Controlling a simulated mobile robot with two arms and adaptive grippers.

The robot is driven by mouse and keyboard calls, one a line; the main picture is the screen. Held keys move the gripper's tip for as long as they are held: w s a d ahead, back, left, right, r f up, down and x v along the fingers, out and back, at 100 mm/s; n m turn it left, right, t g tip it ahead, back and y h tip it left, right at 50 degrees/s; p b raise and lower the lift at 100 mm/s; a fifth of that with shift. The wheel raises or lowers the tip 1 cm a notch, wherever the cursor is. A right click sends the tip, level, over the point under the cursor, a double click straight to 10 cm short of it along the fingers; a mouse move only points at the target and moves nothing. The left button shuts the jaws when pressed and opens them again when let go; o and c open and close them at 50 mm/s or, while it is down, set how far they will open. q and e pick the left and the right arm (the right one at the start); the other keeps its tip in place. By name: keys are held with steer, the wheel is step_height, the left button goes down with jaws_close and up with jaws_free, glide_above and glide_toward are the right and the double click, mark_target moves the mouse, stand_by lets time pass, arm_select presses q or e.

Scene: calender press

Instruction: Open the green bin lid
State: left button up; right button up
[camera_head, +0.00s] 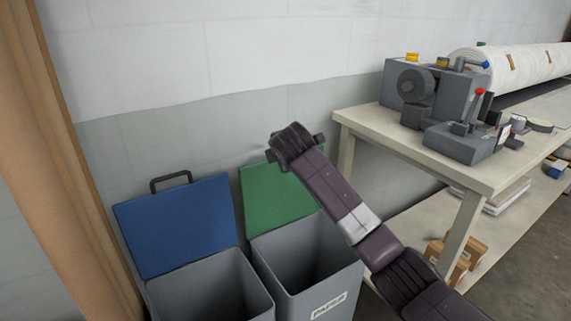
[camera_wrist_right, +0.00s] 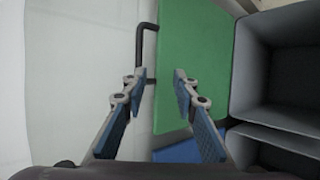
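The green lid (camera_head: 268,197) stands raised and leans back toward the wall behind the grey bin (camera_head: 310,270) labelled "PAPER", whose mouth is open. My right arm crosses in front of the lid in the head view and hides part of it; its fingers cannot be made out there. In the right wrist view my right gripper (camera_wrist_right: 160,76) is open and empty, with its fingers spread over the edge of the green lid (camera_wrist_right: 190,60). The lid's black handle (camera_wrist_right: 147,27) runs behind the left-hand finger; I cannot tell whether they touch. My left gripper is not in view.
A blue lid (camera_head: 175,225) stands raised behind the grey bin (camera_head: 210,290) on the left. A workbench (camera_head: 440,165) with a grey machine (camera_head: 395,85) stands to the right. A brown post (camera_head: 60,160) is at the far left. The wall is close behind the lids.

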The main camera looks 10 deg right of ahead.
steer(key=shift+s+a, duration=0.15)
steer(key=shift+s, duration=0.95)
steer(key=shift+s+a, duration=0.1)
steer(key=shift+s, duration=1)
